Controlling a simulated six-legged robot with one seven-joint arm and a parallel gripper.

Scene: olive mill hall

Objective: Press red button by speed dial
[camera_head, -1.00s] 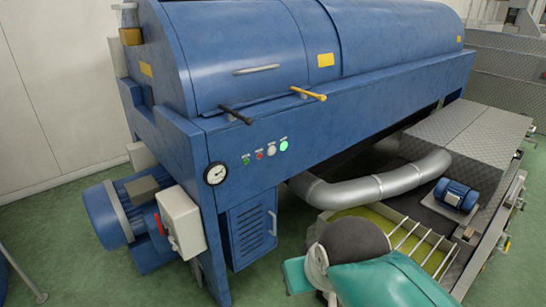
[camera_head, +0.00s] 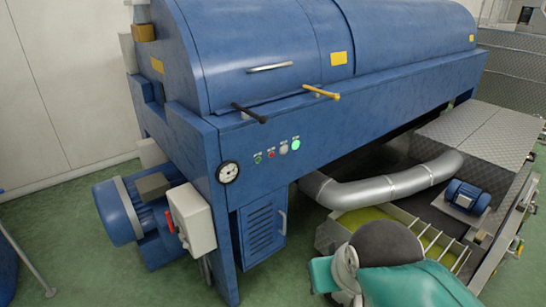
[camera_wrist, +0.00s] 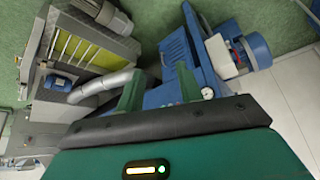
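The red button (camera_head: 271,155) is a small dot in a short row on the blue machine's front beam. It sits between a dark green button (camera_head: 258,160) and a white one (camera_head: 283,150), with a lit green lamp (camera_head: 296,145) at the right end. The round white speed dial (camera_head: 228,172) is left of the row; it also shows in the wrist view (camera_wrist: 208,93). My gripper (camera_wrist: 158,88) has two green fingers apart with nothing between them. It is away from the panel.
Two levers, one black (camera_head: 249,113) and one yellow (camera_head: 321,91), stick out above the buttons. A blue motor (camera_head: 135,215) and a grey box (camera_head: 191,219) stand at the left. A silver pipe (camera_head: 385,188) runs low at the right. Green floor (camera_head: 70,215) is clear at left.

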